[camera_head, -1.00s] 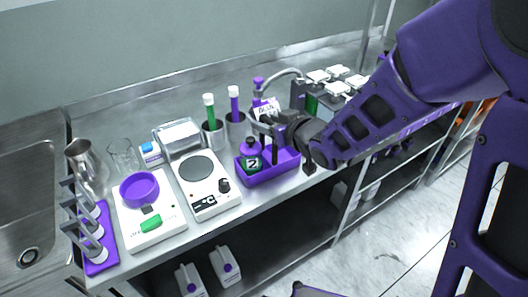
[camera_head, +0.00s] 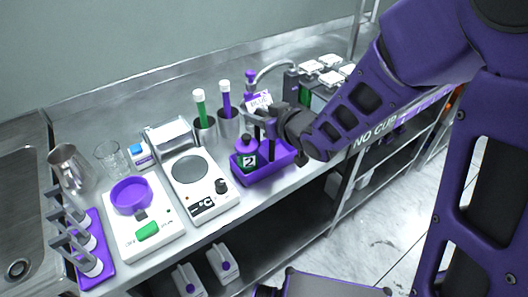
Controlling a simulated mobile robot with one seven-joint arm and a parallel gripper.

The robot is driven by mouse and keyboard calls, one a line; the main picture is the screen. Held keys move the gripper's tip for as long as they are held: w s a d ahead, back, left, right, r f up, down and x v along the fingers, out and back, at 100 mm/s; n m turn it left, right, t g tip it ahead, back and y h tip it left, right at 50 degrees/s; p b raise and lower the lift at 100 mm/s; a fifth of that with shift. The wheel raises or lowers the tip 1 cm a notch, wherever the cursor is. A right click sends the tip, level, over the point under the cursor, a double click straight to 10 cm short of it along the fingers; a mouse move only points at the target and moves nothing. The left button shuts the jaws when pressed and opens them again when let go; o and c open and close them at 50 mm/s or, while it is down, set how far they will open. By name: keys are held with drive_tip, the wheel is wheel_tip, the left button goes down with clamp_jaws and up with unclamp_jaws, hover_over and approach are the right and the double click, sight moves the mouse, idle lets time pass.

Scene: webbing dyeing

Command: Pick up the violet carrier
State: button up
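The violet carrier (camera_head: 262,176) is an open-topped tray near the front edge of the steel bench, in the middle of the head view. A violet bottle (camera_head: 246,147) with a dark label marked "2" stands in its left part. My gripper (camera_head: 261,123) is above the carrier, coming in from the right. A dark upright part shows below it, beside the bottle; I cannot tell whether it is a finger or part of the carrier. The finger gap is not clear, and I cannot tell whether the gripper touches the carrier.
Left of the carrier are a hot plate (camera_head: 190,170), a scale with a violet dish (camera_head: 131,196), and a violet rack (camera_head: 97,258). Steel cups with green and violet tubes (camera_head: 226,100) stand close behind. A tap (camera_head: 276,66) and white-capped bottles (camera_head: 330,77) stand farther right.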

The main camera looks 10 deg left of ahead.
clamp_jaws()
drive_tip(key=shift+r, duration=0.1)
idle(1.0)
